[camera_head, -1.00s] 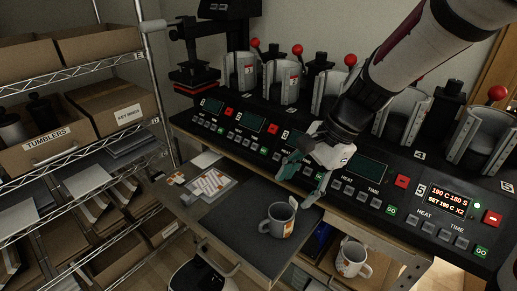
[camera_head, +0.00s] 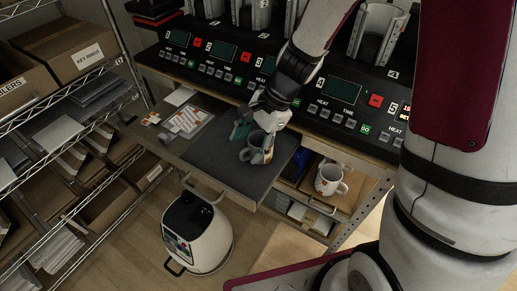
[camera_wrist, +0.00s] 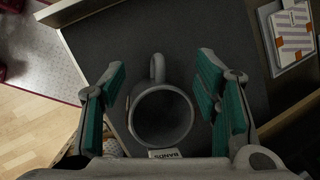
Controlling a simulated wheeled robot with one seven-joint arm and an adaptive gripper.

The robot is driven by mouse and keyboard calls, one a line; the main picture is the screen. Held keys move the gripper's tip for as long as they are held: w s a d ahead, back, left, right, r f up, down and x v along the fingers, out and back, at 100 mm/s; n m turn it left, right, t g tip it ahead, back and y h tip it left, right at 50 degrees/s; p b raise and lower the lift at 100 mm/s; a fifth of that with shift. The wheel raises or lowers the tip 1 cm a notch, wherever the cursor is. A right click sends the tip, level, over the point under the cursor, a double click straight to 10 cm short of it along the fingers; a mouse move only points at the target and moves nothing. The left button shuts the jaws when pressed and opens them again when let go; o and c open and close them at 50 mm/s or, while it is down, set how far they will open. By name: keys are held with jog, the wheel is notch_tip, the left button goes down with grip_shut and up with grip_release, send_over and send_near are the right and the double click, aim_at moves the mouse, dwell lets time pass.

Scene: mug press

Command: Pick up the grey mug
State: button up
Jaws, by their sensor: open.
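The grey mug (camera_head: 254,148) stands upright on the dark mat (camera_head: 207,157) of the pulled-out drawer or shelf below the press panel. In the wrist view I look down into the open mouth of the mug (camera_wrist: 162,117), with its handle pointing away toward the top of the picture. My gripper (camera_head: 254,132) is right over the mug in the head view. In the wrist view my gripper (camera_wrist: 160,92) is open, with green finger pads on both sides of the mug. A gap shows at each side; the right pad is closer to it. The gripper hides part of the mug in the head view.
A second mug (camera_head: 330,180), white with a print, sits on a lower shelf to the right. Printed sheets (camera_head: 187,121) lie left of the mat. The press control panel (camera_head: 230,60) rises behind. A white bin-like machine (camera_head: 197,235) stands on the floor below.

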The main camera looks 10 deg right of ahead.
jog(key=shift+x, duration=1.45)
jog(key=shift+c, duration=0.2)
grip_shut()
